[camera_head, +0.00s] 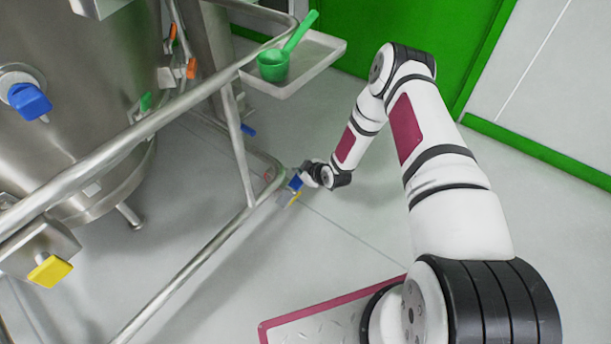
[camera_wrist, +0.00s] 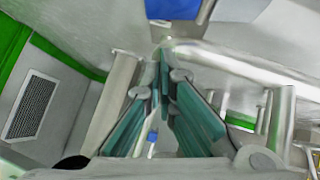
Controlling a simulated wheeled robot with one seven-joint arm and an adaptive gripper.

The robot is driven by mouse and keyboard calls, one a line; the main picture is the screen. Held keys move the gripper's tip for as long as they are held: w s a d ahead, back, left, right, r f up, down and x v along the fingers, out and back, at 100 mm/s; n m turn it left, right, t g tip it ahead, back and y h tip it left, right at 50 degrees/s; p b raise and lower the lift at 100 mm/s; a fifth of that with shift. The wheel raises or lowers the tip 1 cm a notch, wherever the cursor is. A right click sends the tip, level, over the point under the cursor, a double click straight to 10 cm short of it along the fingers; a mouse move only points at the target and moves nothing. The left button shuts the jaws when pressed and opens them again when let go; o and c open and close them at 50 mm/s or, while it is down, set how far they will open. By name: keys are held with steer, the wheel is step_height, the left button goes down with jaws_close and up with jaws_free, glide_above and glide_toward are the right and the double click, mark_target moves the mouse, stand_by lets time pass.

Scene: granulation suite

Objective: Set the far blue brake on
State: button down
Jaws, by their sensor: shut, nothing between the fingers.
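In the head view a small blue brake lever (camera_head: 295,183) is at the low corner of the steel tube frame (camera_head: 247,215), with a yellow piece (camera_head: 294,199) just under it. My gripper (camera_head: 306,178) is right beside this blue lever; whether it touches cannot be told. Another small blue lever (camera_head: 248,130) is farther back near the floor. In the wrist view my gripper's teal fingers (camera_wrist: 160,85) are together and empty. A blue piece (camera_wrist: 173,8) shows at the top edge beyond the fingertips, and a smaller blue piece (camera_wrist: 152,137) shows between the fingers.
A large steel vessel (camera_head: 75,105) with a blue valve handle (camera_head: 29,101) and a yellow handle (camera_head: 49,270) stands at left. A tray (camera_head: 318,58) holds a green scoop (camera_head: 273,66) above the frame.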

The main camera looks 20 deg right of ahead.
mark_target(300, 181)
steer(key=b+x, duration=0.1)
steer(key=x, duration=0.2)
steer(key=shift+w+a+f, duration=0.1)
steer(key=shift+w+f, duration=0.1)
steer(key=shift+f, duration=0.15)
steer(key=shift+w+d+f+b, duration=0.1)
steer(key=shift+d+f+b, duration=0.1)
steer(key=shift+f+b, duration=0.3)
steer(key=shift+d+f+b, duration=0.2)
steer(key=shift+f+b, duration=0.15)
steer(key=shift+f, duration=0.2)
steer(key=shift+w+d+f+b, duration=0.15)
steer(key=shift+f+b, duration=0.15)
steer(key=shift+f, duration=0.25)
steer(key=shift+w+d, duration=0.1)
steer(key=shift+d, duration=0.05)
